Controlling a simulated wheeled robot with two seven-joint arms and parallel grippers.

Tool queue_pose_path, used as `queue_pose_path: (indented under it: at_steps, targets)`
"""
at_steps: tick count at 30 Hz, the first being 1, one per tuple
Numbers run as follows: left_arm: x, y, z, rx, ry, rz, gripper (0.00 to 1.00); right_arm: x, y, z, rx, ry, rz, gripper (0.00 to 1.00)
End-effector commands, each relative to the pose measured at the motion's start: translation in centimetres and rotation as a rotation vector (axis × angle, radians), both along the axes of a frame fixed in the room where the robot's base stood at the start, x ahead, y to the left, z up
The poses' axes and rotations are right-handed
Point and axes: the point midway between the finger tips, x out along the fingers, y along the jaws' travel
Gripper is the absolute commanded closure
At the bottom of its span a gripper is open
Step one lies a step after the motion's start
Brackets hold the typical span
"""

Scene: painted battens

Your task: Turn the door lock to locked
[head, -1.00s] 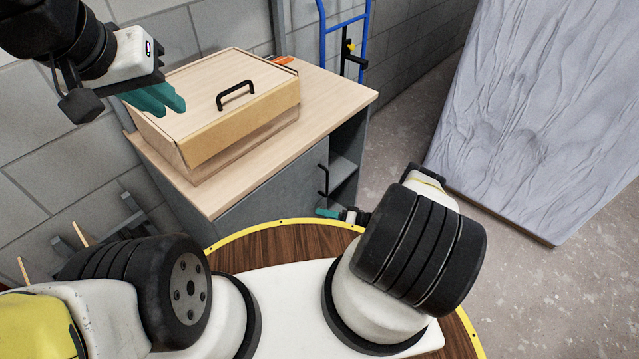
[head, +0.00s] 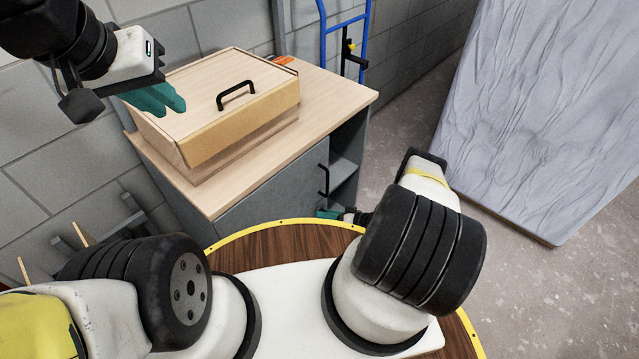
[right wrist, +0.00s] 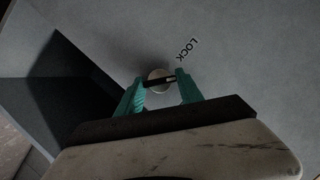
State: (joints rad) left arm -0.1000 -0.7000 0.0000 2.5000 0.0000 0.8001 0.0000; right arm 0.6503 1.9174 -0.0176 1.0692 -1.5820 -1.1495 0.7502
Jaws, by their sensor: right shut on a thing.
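The door lock (right wrist: 158,77) is a round pale disc with a dark bar across it, on a grey panel in the right wrist view. The bar lies nearly level in that view, with a light mark near its right end. The word LOCK (right wrist: 187,49) is printed to the upper right of it. My right gripper (right wrist: 158,82) is shut on the bar, one teal finger at each end. In the head view, my right gripper (head: 328,213) shows small beside the cabinet front, and the lock is hidden. My left gripper (head: 172,103) hangs near the wooden box; its opening is unclear.
A wooden box (head: 235,115) with a black handle sits on the cabinet (head: 335,95). A black handle (head: 323,180) and an open shelf are on the cabinet's front. A blue hand truck (head: 366,40) stands behind, and a grey wrapped panel (head: 540,120) at right.

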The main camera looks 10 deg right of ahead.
Motion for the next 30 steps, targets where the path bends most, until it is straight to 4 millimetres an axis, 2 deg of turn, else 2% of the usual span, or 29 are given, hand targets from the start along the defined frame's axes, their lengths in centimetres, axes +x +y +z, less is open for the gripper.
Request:
queue_pose_path:
  at_steps: [15, 30]
  targets:
    - [0.00, 0.00, 0.00, 0.000, 0.000, 0.000, 0.81, -0.31, 0.26, -0.08, -0.357, -0.273, -0.001, 0.97]
    - [0.00, 0.00, 0.00, 0.000, 0.000, 0.000, 0.81, -0.34, 0.34, -0.11, -0.517, -0.400, 0.000, 0.97]
